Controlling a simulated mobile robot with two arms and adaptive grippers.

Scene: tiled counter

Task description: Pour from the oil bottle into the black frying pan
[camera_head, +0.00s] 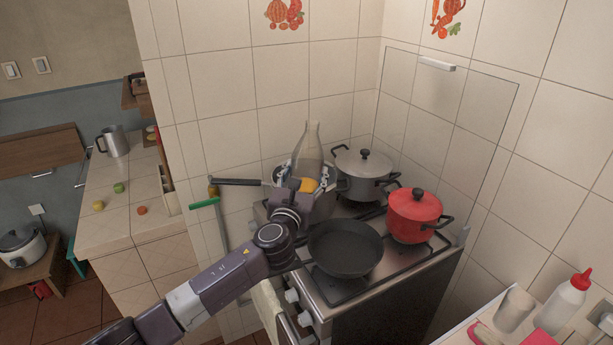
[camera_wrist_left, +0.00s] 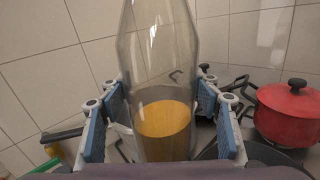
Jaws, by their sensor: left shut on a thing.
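The oil bottle (camera_head: 309,148) is clear glass with yellow oil in its lower part. It stands roughly upright between the fingers of my left gripper (camera_head: 305,184), which is shut on it. In the left wrist view the bottle (camera_wrist_left: 160,75) fills the middle, with the blue finger pads of my left gripper (camera_wrist_left: 165,118) on both sides. The black frying pan (camera_head: 345,250) sits on the front of the stove, just in front of and to the right of the bottle. The bottle's base is partly hidden by the gripper. My right gripper is not in view.
A red lidded pot (camera_head: 414,218) stands right of the pan, and a grey lidded pot (camera_head: 362,172) behind. Another pot is partly hidden behind the bottle. A dark handle (camera_head: 240,182) juts left. A white bottle with a red cap (camera_head: 563,302) is at the lower right.

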